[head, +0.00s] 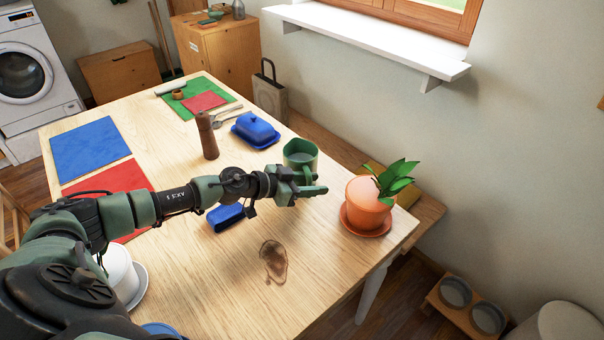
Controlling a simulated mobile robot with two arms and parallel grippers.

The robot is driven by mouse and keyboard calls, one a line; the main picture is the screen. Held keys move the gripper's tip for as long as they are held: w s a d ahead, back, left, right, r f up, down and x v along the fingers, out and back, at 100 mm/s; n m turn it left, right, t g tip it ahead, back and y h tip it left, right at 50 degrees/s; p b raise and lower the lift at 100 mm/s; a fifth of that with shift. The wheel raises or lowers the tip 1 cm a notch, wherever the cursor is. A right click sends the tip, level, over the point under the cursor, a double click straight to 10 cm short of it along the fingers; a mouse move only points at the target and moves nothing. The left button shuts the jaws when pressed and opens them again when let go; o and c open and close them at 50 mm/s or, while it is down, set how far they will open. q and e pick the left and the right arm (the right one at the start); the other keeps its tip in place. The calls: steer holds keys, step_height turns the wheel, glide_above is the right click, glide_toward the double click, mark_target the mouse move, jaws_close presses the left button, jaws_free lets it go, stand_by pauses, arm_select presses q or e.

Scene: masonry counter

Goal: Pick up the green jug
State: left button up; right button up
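The green jug (300,149) stands upright on the wooden table, near its far right edge. Its open top faces up, and its lower front is partly hidden by my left gripper. My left gripper (318,183) reaches in from the left, just in front of the jug, with its fingers pointing right. The fingers are at the jug's near side, where its handle appears to be. There is some space between the fingers, but I cannot tell whether they grip the handle. My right gripper is out of view.
A potted plant (367,205) on a saucer stands right of the jug. A blue butter dish (255,130) and a brown mill (207,136) stand behind left. A blue item (225,217) lies below my arm.

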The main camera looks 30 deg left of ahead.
arm_select(q)
steer(key=shift+x, duration=0.95)
steer(key=shift+s+a, duration=0.1)
jaws_close()
stand_by(0.5)
steer(key=shift+r, duration=0.1)
